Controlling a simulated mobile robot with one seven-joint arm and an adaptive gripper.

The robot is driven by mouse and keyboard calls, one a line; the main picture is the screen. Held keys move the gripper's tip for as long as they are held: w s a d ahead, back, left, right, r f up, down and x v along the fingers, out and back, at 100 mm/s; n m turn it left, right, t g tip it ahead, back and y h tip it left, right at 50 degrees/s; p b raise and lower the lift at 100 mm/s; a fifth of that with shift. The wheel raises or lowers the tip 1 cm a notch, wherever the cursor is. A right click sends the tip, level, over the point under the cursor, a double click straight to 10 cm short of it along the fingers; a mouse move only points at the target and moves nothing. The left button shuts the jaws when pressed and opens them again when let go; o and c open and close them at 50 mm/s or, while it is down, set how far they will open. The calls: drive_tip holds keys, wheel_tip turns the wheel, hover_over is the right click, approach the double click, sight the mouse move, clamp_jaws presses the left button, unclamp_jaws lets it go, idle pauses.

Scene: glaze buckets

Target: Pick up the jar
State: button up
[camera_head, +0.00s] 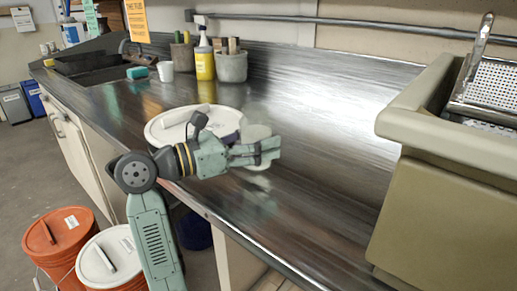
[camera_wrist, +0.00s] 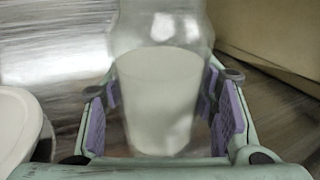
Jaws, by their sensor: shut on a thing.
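The jar (camera_head: 257,131) is clear with whitish contents in its lower part. It stands out faintly against the shiny metal counter in the head view, and my gripper hides part of it. My gripper (camera_head: 268,151) is shut on the jar, with the fingers on either side of it. In the wrist view the jar (camera_wrist: 160,95) is upright between the purple-padded fingers (camera_wrist: 168,110). I cannot tell whether its base touches the counter.
A white round lid or bucket top (camera_head: 165,128) lies just left of the jar. A yellow spray bottle (camera_head: 204,62) and a grey pot (camera_head: 231,68) stand behind. A beige sink block (camera_head: 425,200) is at right. The counter (camera_head: 320,120) between is clear.

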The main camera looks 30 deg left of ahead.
sight(259, 105)
drive_tip(key=shift+r+b, duration=0.4)
drive_tip(key=shift+r, duration=3.45)
